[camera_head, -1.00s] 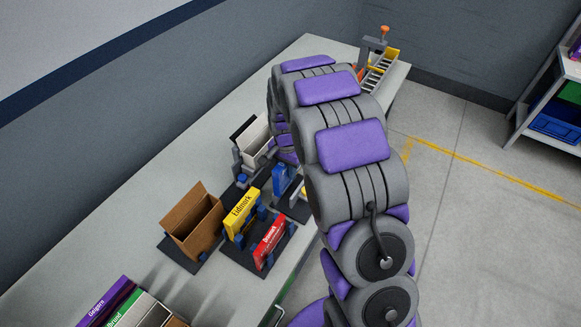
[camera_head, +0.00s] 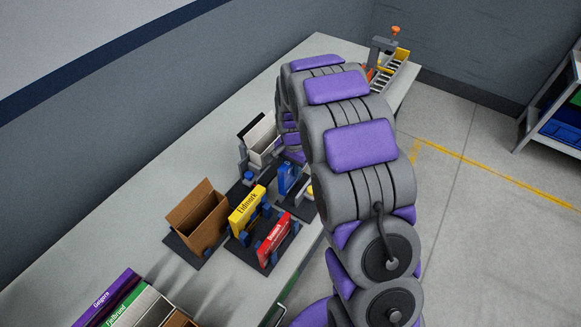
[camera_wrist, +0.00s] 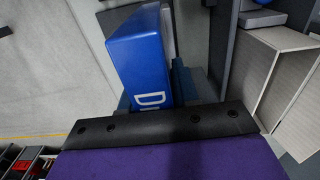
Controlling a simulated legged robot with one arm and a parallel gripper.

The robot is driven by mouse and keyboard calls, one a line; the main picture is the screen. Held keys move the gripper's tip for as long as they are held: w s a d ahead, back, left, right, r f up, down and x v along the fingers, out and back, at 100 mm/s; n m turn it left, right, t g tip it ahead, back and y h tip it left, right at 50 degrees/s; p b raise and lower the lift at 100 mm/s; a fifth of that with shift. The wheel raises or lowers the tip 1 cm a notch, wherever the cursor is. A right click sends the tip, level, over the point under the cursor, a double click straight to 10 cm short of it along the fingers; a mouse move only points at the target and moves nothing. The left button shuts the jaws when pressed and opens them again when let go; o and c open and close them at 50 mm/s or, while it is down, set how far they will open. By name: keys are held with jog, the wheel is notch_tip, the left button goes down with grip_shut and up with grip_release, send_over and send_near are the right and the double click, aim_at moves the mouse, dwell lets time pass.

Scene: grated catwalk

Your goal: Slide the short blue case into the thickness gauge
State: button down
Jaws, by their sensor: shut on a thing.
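The short blue case (camera_head: 287,179) stands upright in a stand with dark bases and blue supports, in the middle of the bench in the head view. In the wrist view it (camera_wrist: 140,58) is large and close, its white lettering partly cut off by the dark edge of my gripper (camera_wrist: 165,124). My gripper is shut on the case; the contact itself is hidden. In the head view my own arm hides the gripper. A device with an orange knob, grey frame and yellow stepped part (camera_head: 386,64), possibly the thickness gauge, stands at the bench's far end.
Near the blue case are a yellow case (camera_head: 246,211), a red case (camera_head: 274,239), an open brown box (camera_head: 199,218) and an open pale box (camera_head: 263,137). More cases (camera_head: 112,298) stand at the near left. A shelf (camera_head: 553,120) is at the right, beyond open floor.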

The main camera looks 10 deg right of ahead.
jog(key=shift+d, duration=0.6)
jog(key=shift+d+f, duration=0.1)
jog(key=shift+f, duration=0.25)
jog(key=shift+a+f, duration=0.6)
jog(key=shift+a, duration=0.15)
jog(key=c, duration=1.3)
grip_release()
jog(key=shift+d, duration=0.2)
jog(key=o, duration=0.5)
jog(key=shift+d, duration=0.4)
jog(key=shift+c, duration=0.2)
jog(key=o, duration=0.4)
jog(key=shift+a, duration=0.5)
jog(key=shift+o, duration=0.4)
jog(key=shift+d, duration=0.15)
jog(key=shift+d, duration=0.1)
jog(key=shift+r, duration=0.1)
